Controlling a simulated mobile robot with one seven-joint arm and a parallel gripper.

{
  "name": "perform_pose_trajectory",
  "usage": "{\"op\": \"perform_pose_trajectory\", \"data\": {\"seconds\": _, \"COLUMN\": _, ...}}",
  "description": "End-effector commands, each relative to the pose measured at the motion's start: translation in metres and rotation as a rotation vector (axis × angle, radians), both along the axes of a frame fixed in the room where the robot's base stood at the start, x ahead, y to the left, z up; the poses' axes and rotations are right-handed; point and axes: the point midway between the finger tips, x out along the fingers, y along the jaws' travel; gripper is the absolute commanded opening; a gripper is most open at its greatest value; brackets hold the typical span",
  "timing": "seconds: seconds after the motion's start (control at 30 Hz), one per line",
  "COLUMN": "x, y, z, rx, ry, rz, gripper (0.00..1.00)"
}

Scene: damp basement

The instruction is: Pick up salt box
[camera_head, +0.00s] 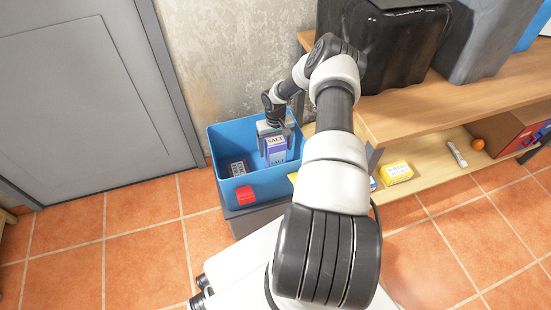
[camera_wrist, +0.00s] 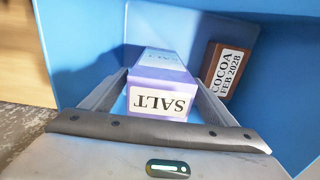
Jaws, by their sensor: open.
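The salt box (camera_head: 276,150) is purple and white with a SALT label and stands inside a blue bin (camera_head: 224,141). In the wrist view the salt box (camera_wrist: 160,98) lies between the two fingers of my gripper (camera_wrist: 160,88), its label upside down. My gripper (camera_head: 275,148) reaches down into the bin from above and is open, with a finger on either side of the box. I cannot tell whether either finger touches it.
A red tag (camera_head: 245,194) is on the bin's front. A wooden shelf (camera_head: 440,115) with a yellow box (camera_head: 396,172) on its lower board stands close on the right.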

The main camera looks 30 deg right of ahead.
Motion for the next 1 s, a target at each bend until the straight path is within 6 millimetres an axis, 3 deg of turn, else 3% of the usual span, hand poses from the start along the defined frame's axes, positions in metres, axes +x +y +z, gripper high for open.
{"op": "perform_pose_trajectory", "data": {"seconds": 0.23, "x": 0.0, "y": -0.0004, "z": -0.0016, "rx": 0.0, "ry": 0.0, "rz": -0.001, "gripper": 0.8}}
{"op": "perform_pose_trajectory", "data": {"seconds": 0.7, "x": -0.0002, "y": -0.0003, "z": -0.0015, "rx": 0.0, "ry": 0.0, "rz": 0.0, "gripper": 0.01}}
{"op": "perform_pose_trajectory", "data": {"seconds": 1.0, "x": 0.0011, "y": -0.001, "z": 0.0057, "rx": -0.002, "ry": -0.001, "rz": 0.0, "gripper": 0.01}}
